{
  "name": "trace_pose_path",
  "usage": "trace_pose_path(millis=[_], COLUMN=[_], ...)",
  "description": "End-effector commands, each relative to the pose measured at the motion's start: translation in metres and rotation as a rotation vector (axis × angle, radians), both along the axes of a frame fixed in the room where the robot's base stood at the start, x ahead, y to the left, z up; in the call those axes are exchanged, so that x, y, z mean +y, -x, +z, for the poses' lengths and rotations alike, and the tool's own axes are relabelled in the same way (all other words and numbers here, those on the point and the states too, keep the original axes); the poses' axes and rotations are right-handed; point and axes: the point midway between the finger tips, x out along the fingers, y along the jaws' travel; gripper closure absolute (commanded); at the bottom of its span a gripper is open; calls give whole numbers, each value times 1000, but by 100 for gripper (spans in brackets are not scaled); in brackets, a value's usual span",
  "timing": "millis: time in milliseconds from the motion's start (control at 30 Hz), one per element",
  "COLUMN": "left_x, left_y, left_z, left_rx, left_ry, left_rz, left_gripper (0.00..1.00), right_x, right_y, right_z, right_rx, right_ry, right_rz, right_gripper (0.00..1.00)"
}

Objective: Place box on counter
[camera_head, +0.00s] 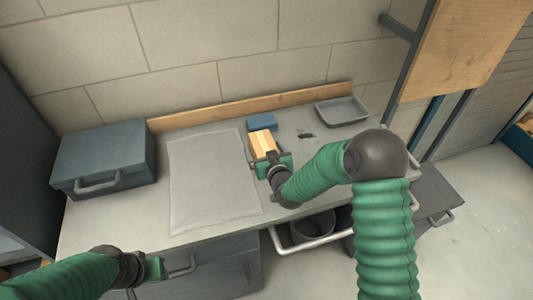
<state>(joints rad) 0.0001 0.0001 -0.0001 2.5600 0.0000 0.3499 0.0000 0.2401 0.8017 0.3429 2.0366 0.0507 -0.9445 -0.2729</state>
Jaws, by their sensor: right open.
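A small light-wood-coloured box (263,144) is at the counter (290,176), just right of the grey mat. My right gripper (271,162) is open at the box's near end, and its jaws hide that end. The box appears to rest on the counter top, though its underside is hidden. My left gripper (153,270) is low at the left, in front of the counter's drawers and away from the box. Its fingertips are too unclear to tell whether it is open or shut.
A grey mat (210,180) covers the counter's middle. A dark toolbox (103,158) stands at the left. A blue block (262,122) lies behind the box, with a small dark item (306,135) and a grey tray (341,110) to its right. A wall is behind.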

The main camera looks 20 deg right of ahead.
Motion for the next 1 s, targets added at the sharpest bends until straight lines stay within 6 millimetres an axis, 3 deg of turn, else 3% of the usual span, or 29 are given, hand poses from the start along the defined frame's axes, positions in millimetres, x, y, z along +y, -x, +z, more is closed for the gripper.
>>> trace_pose_path(millis=[400,533,667,733,900,1000], left_x=[0,0,0,0,0,0], left_y=[0,0,0,0,0,0], left_z=[-6,-7,-7,-7,-7,-7], left_rx=[0,0,0,0,0,0], left_ry=[0,0,0,0,0,0], left_rz=[0,0,0,0,0,0], left_gripper=[64,64,64,64,64,64], right_x=[-4,-4,-3,-3,-16,-23], right_y=[91,106,119,136,218,269], right_z=[28,32,24,10,-17,-21], right_rx=[-1,2,98,233,658,861], right_ry=[2,1,12,25,40,31], right_rz=[0,0,18,34,22,-5], right_gripper=[10,10,10,10,10,10])
